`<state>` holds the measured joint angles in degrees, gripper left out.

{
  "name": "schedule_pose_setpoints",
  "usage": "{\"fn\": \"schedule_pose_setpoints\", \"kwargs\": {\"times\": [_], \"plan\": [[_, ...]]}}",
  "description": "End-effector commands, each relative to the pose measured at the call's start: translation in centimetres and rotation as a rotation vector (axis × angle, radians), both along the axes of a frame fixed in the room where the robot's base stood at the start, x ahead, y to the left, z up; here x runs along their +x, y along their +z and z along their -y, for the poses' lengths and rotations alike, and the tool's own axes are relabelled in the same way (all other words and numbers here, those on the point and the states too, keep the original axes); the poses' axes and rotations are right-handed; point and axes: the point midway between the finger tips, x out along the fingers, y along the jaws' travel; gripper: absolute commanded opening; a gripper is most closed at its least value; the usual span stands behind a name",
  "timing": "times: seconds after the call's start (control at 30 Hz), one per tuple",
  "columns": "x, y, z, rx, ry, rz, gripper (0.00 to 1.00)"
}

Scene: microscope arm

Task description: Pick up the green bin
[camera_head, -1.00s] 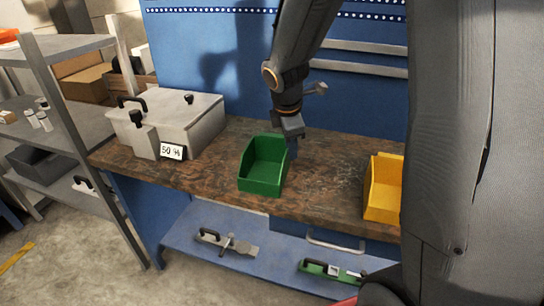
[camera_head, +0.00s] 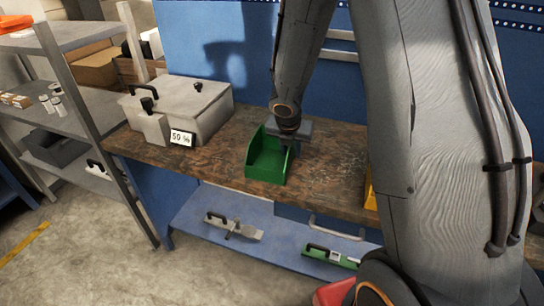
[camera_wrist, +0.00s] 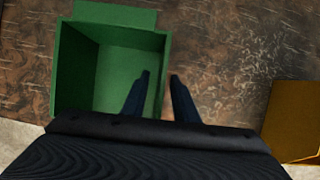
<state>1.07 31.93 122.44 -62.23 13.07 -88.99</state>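The green bin (camera_head: 266,160) stands upright on the brown worktop, near its front edge. In the wrist view the green bin (camera_wrist: 110,68) looks empty inside. My gripper (camera_head: 296,148) is at the bin's right side in the head view, partly hidden by my arm. In the wrist view my gripper (camera_wrist: 160,80) is open, with two dark fingers apart. The left finger overlaps the inside of the bin and the right finger is outside, so the bin's right wall lies between them. I cannot tell whether either finger touches the wall.
A yellow bin (camera_wrist: 293,122) sits to the right, mostly hidden by my arm in the head view. A grey case (camera_head: 190,105) with a "50 %" sign (camera_head: 181,138) stands left on the worktop (camera_head: 225,150). Tools lie on the blue lower shelf (camera_head: 270,250). Grey shelving stands at left.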

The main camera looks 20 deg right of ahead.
Motion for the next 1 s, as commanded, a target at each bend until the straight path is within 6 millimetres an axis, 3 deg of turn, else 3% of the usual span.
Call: {"fn": "schedule_pose_setpoints", "kwargs": {"times": [0.17,0.43,0.47,0.6,1.0], "plan": [[0.6,-2.1,0.4,0.001,-0.001,-0.001,0.27],[0.8,-2.2,0.5,0.001,-0.002,0.000,0.27],[0.8,-2.2,0.5,0.001,-0.002,0.000,0.25],[0.7,-2.2,0.5,0.001,-0.002,0.000,0.01],[0.8,-1.9,0.5,0.001,-0.001,0.002,0.00]]}}
